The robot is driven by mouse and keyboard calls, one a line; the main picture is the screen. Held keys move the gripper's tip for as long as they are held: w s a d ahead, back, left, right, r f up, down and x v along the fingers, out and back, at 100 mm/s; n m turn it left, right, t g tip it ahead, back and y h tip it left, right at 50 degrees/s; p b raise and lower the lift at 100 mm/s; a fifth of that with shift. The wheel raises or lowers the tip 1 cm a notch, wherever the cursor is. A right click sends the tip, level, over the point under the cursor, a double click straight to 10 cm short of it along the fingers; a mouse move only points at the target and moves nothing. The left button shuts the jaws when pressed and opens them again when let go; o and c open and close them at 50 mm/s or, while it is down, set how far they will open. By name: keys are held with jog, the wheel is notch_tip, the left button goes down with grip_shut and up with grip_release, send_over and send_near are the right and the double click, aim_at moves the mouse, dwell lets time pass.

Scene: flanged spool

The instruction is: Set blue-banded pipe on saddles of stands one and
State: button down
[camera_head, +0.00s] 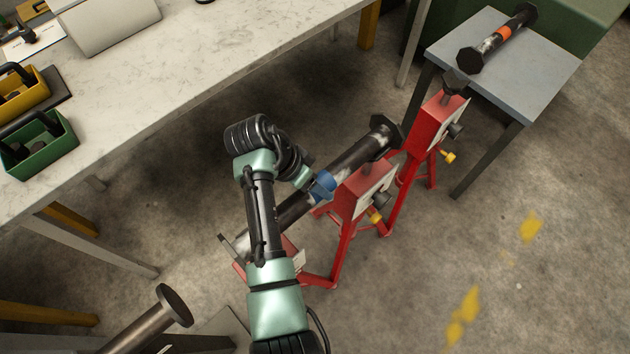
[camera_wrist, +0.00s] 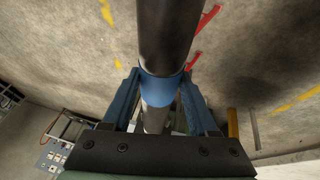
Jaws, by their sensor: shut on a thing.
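The blue-banded pipe (camera_head: 352,157) is dark with worn grey patches and a flange at each end, and it slants from lower left to upper right in the head view. My gripper (camera_wrist: 160,92) is shut on it at the blue band (camera_wrist: 162,87), with one finger on each side. In the head view my gripper (camera_head: 319,187) and arm hide part of the pipe. The pipe lies over the middle red stand (camera_head: 362,192) and the near red stand (camera_head: 290,250), which my arm partly hides. I cannot tell whether it touches their saddles. A far red stand (camera_head: 430,125) has an empty-looking saddle.
An orange-banded spool (camera_head: 490,44) lies on a grey side table (camera_head: 545,75), close behind the far stand. A long pale workbench (camera_head: 170,75) runs along the left. Another flanged pipe (camera_head: 150,325) is at the lower left. The floor at right is clear.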

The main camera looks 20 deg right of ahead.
jog(key=shift+w+r, duration=0.1)
jog(key=shift+r, duration=0.1)
jog(key=shift+c, duration=1.1)
grip_release()
jog(key=shift+o, duration=0.6)
jog(key=shift+s+f, duration=0.2)
jog(key=shift+f, duration=0.05)
jog(key=v, duration=1.3)
jog(key=shift+r+p, duration=0.15)
jog(key=shift+p, duration=0.2)
jog(key=shift+w, duration=0.15)
